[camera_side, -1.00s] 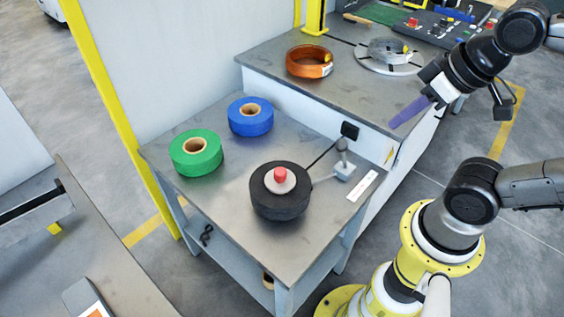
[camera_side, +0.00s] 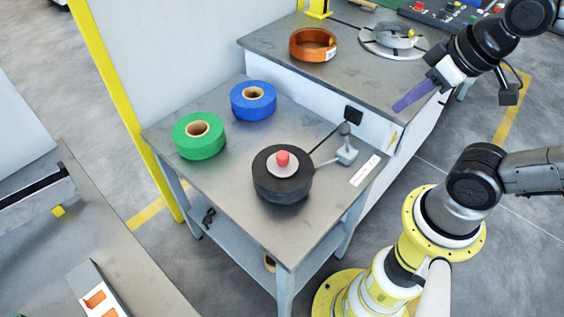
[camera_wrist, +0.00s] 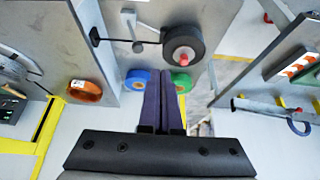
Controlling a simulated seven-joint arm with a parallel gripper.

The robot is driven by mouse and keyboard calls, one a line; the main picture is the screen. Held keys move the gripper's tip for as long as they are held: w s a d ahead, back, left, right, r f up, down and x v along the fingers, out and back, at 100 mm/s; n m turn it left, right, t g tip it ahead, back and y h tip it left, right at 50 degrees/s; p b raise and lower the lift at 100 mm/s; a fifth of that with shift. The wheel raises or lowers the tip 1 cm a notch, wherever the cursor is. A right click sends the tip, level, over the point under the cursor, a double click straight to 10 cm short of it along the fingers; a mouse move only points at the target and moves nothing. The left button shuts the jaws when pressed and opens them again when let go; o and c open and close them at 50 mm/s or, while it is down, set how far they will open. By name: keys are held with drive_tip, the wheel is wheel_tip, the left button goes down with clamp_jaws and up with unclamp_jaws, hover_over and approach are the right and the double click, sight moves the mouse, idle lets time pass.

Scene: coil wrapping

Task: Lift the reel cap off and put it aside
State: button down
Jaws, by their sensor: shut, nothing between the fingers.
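The reel cap (camera_side: 283,158), a small red knob on a pale grey disc, sits on top of the black reel (camera_side: 283,186) on the lower table. The cap and black reel also show at the top of the wrist view (camera_wrist: 182,57). My gripper (camera_side: 398,108) has long purple fingers and is at the upper right in the side view, above and to the right of the reel, well apart from it. In the wrist view the two fingers (camera_wrist: 166,78) lie side by side, shut and empty.
A green roll (camera_side: 198,137) and a blue roll (camera_side: 253,101) stand on the lower table behind the black reel. A small grey lever stand (camera_side: 346,152) is right of the reel. A copper coil (camera_side: 313,45) lies on the higher bench. The table's front is clear.

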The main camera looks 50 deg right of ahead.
drive_tip(key=c, duration=1.1)
unclamp_jaws()
drive_tip(key=shift+n, duration=0.3)
drive_tip(key=shift+c, duration=0.2)
drive_tip(key=shift+o, duration=1.1)
drive_tip(key=shift+n, duration=0.5)
drive_tip(key=o, duration=0.5)
drive_tip(key=w+r+n, duration=0.1)
drive_tip(key=n, duration=0.1)
drive_tip(key=w+r+n, duration=0.1)
drive_tip(key=w+n, duration=0.1)
drive_tip(key=w+r+n, duration=0.1)
drive_tip(key=n, duration=0.1)
drive_tip(key=shift+w+a+r+n, duration=0.15)
drive_tip(key=shift+w+a+n, duration=0.1)
drive_tip(key=shift+n, duration=0.05)
drive_tip(key=n+g, duration=0.5)
drive_tip(key=n, duration=0.7)
hover_over(283, 155)
wheel_tip(283, 155, down, 12)
wheel_tip(283, 155, down, 13)
drive_tip(key=shift+f, duration=0.2)
